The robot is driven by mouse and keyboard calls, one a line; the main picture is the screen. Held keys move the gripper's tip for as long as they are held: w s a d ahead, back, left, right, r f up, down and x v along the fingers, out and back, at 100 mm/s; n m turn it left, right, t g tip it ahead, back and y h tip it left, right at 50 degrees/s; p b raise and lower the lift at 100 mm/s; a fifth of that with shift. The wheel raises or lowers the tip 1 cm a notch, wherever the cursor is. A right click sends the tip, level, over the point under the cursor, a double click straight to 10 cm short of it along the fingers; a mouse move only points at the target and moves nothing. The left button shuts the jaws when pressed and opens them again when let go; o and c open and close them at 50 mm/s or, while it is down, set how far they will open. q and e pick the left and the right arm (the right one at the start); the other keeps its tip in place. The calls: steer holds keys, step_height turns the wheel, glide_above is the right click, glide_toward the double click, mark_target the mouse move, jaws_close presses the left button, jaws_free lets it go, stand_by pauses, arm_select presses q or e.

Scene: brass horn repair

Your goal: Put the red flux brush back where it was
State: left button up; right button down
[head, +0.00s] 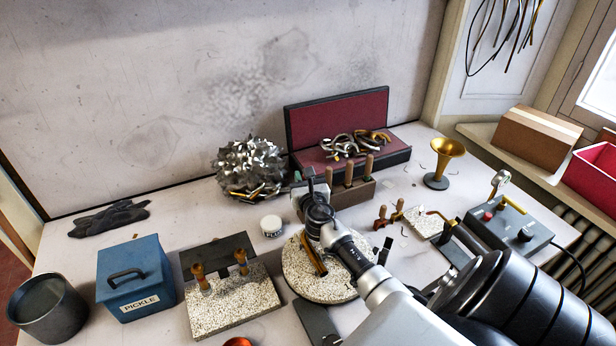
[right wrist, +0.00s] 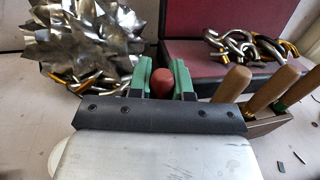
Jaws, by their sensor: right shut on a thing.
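My right gripper (head: 304,176) is above the bench, just left of the wooden block (head: 343,198) with upright wooden-handled tools. In the right wrist view, its green fingers (right wrist: 162,80) are closed on a red rounded end (right wrist: 162,84), which I take to be the red flux brush. The rest of the brush is hidden behind the gripper body. The block's tan handles (right wrist: 259,88) stand to the right of the fingers in the wrist view. In the head view the brush cannot be made out. My left gripper is not in view.
A pile of crumpled metal (head: 249,168) stands to the left of the gripper. A red-lined open case (head: 337,122) lies behind the block. A round speckled slab (head: 300,277) lies under my right arm. A white jar (head: 271,225) and blue box (head: 135,276) stand left.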

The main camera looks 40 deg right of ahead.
steer(key=shift+s+d+f, duration=0.15)
steer(key=shift+f, duration=0.25)
steer(key=shift+d+f, duration=0.1)
steer(key=shift+d, duration=0.1)
steer(key=c, duration=1.4)
jaws_free()
steer(key=o, duration=0.3)
steer(key=shift+a, duration=0.2)
steer(key=shift+o, duration=0.2)
steer(key=v, duration=1.2)
arm_select(q)
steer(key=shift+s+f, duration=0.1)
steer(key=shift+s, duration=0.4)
steer(key=shift+p, duration=0.3)
arm_select(e)
steer(key=shift+r, duration=0.25)
